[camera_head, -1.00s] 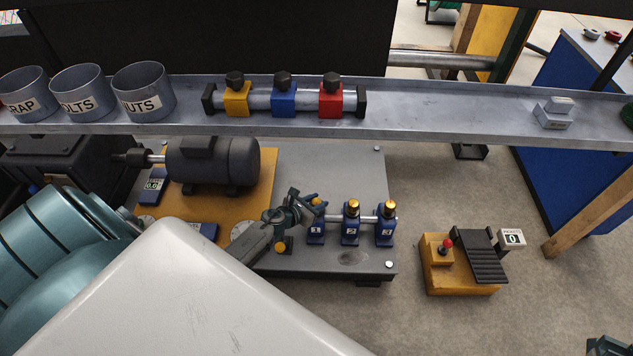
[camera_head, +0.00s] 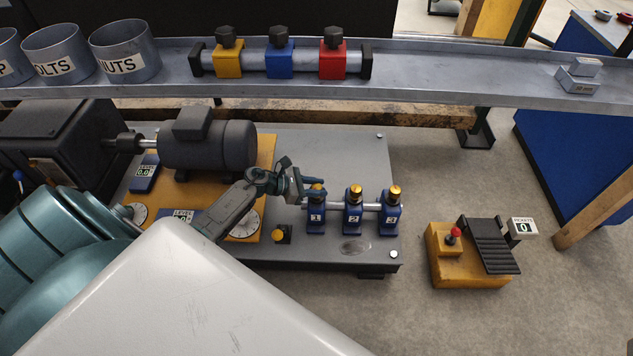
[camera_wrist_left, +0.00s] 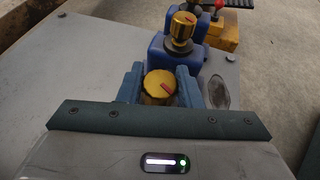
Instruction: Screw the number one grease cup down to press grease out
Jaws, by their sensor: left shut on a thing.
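The number one grease cup is the leftmost of three blue blocks on a rail; its block (camera_head: 316,216) bears a "1". In the left wrist view its gold knurled cap (camera_wrist_left: 159,84) with a red mark sits between the blue fingers. My left gripper (camera_head: 316,187) is shut on that cap from the left and hides most of it in the head view. The number two cup (camera_head: 353,211) and number three cup (camera_head: 391,211) stand to its right with gold caps in plain sight. The number two cap (camera_wrist_left: 183,28) also shows ahead in the wrist view. My right gripper is out of view.
A grey motor (camera_head: 210,145) stands behind my left arm. A yellow pedal unit (camera_head: 466,255) is on the floor at right. A grey shelf (camera_head: 430,72) crosses behind.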

